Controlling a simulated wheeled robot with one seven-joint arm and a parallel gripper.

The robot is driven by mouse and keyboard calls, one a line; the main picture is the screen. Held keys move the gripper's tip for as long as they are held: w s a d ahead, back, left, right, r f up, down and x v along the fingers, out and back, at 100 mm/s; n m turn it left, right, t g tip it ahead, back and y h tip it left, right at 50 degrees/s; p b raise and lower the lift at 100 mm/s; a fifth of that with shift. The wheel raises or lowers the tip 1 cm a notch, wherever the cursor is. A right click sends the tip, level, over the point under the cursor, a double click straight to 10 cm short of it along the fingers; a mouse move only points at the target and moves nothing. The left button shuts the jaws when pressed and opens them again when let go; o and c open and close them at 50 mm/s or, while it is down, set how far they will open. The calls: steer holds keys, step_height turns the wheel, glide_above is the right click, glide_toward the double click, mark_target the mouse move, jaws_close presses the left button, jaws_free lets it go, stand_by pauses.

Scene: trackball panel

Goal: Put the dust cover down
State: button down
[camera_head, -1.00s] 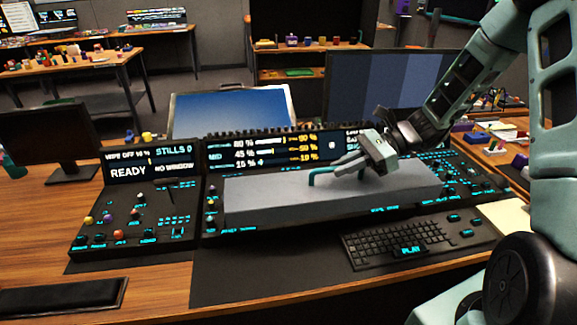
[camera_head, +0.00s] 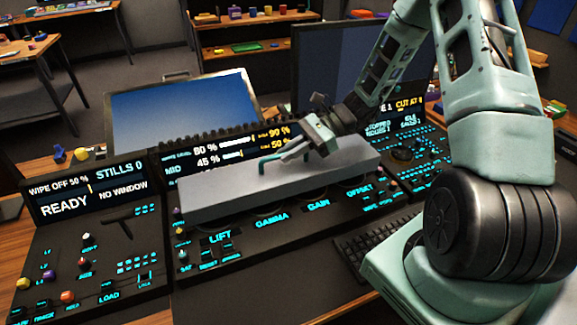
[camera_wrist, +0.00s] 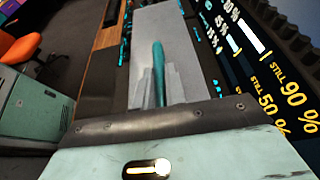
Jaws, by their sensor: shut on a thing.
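The dust cover (camera_head: 335,168) is a long grey slab with a teal bar handle (camera_head: 268,166) on top. My gripper (camera_head: 291,154) is shut on the handle, near the cover's middle. The wrist view shows the two fingers (camera_wrist: 158,88) on either side of the handle (camera_wrist: 158,60), with part of the cover (camera_wrist: 185,50) beyond. The cover lies across the middle of the black control panel (camera_head: 235,268) in the head view and appears raised above it. Labelled controls show below its front edge; what lies under it is hidden, so any contact is unclear.
A lit display strip (camera_head: 225,150) stands right behind the cover, with a blue screen (camera_head: 180,112) and a larger dark monitor (camera_head: 340,65) further back. The left panel section (camera_head: 90,265) has coloured knobs. A keyboard (camera_head: 350,258) lies in front, partly behind my arm.

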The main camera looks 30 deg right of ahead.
mark_target(290, 165)
steer(key=shift+f, duration=2.1)
steer(key=shift+f, duration=0.1)
steer(key=c, duration=1.5)
jaws_free()
steer(key=shift+o, duration=0.2)
